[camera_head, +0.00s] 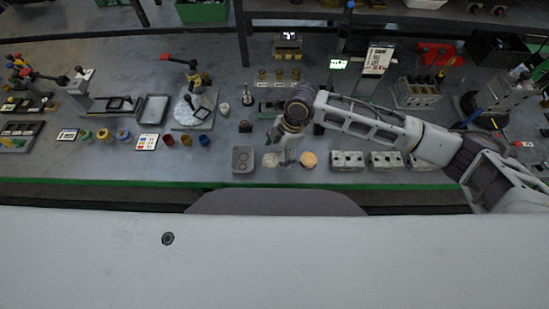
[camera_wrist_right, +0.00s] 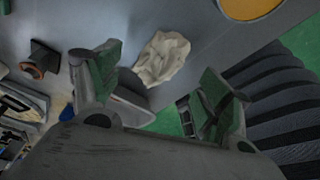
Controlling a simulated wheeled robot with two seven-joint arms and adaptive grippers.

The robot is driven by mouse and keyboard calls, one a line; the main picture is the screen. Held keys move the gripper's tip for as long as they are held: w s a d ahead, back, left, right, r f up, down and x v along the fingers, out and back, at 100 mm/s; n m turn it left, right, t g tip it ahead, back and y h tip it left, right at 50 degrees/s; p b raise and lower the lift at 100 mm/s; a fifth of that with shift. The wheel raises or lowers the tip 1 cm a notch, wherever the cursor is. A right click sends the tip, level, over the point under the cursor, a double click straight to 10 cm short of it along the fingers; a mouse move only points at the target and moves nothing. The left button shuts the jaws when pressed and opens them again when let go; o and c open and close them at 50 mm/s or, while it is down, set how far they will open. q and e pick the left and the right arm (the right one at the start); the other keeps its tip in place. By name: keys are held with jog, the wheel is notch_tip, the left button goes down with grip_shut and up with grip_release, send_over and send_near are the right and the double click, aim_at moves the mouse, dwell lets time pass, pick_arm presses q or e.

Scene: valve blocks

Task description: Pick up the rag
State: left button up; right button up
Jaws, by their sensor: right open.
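The rag is a crumpled cream cloth (camera_wrist_right: 162,58) lying on the grey worktop near its front edge. In the head view it shows as a small pale patch (camera_head: 270,160), partly beside my gripper. My right gripper (camera_head: 284,155) reaches down over the worktop at the rag. In the right wrist view its two green-padded fingers (camera_wrist_right: 160,92) are spread apart with nothing between them. The rag lies beyond the fingertips in that picture, roughly between the two fingers. I cannot tell whether they touch it. My left gripper is in neither view.
A grey tray (camera_head: 243,167) stands left of the rag, and a round orange-topped thing (camera_head: 309,159) stands right of it. Metal valve blocks (camera_head: 347,160) line the front edge further right. The worktop's green front edge (camera_head: 130,184) is close by.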

aim_at(276, 155)
jog(key=shift+x, duration=1.15)
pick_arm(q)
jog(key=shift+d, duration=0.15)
pick_arm(e)
jog(key=shift+f, duration=0.1)
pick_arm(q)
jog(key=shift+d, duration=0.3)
pick_arm(e)
jog(key=c, duration=1)
jog(key=shift+o, duration=0.2)
jog(key=shift+r, duration=0.25)
notch_tip(276, 155, up, 8)
jog(key=shift+r, duration=0.1)
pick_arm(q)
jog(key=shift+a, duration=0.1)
pick_arm(e)
jog(key=shift+r, duration=0.65)
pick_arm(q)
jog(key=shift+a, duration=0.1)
